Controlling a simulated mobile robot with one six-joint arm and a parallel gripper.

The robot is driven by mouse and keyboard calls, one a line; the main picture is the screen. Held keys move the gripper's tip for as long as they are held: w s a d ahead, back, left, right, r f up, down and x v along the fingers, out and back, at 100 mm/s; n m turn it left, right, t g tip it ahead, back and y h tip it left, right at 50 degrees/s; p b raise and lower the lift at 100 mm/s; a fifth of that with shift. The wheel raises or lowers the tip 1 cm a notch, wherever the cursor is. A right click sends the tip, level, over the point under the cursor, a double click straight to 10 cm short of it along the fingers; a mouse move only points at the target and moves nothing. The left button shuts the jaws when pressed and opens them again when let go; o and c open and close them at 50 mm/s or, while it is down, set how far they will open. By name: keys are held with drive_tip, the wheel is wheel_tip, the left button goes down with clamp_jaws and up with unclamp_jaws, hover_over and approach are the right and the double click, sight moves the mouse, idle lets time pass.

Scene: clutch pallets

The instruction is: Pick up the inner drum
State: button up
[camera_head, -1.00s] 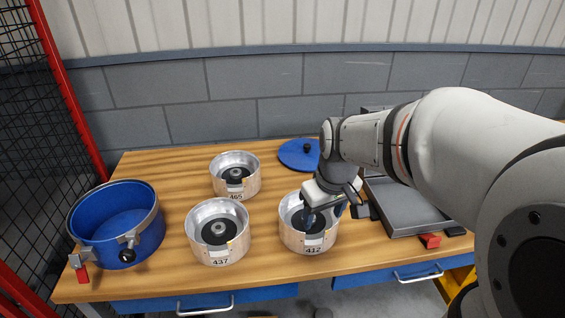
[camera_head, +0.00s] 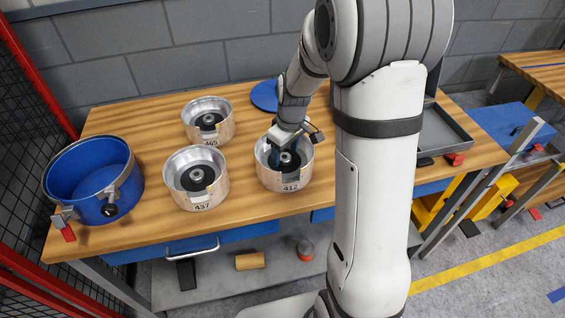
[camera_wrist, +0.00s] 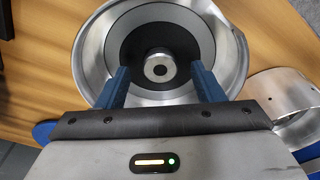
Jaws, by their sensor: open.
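Three round metal drums with dark centres stand on the wooden bench. Drum 412 (camera_head: 266,181) is nearest my arm, drum 437 (camera_head: 186,200) is to its left, and drum 465 (camera_head: 222,132) is behind. No label names one as the inner drum. My gripper (camera_head: 278,156) reaches down into drum 412 from above. In the wrist view, the open blue fingers (camera_wrist: 158,80) are either side of the drum's hub (camera_wrist: 160,68), with gaps between. The drum's bright rim (camera_wrist: 234,58) surrounds them. The finger ends' depth is hard to tell.
A blue clamped pot (camera_head: 80,205) stands at the bench's left end. A blue lid (camera_head: 263,95) lies behind drum 412. A grey tray (camera_head: 440,137) is right of my arm. Bare bench (camera_head: 150,122) shows left of drum 465.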

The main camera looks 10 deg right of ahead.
drive_tip(key=shift+f, duration=0.5)
clamp_jaws()
idle(0.3)
drive_tip(key=shift+w+r, duration=0.2)
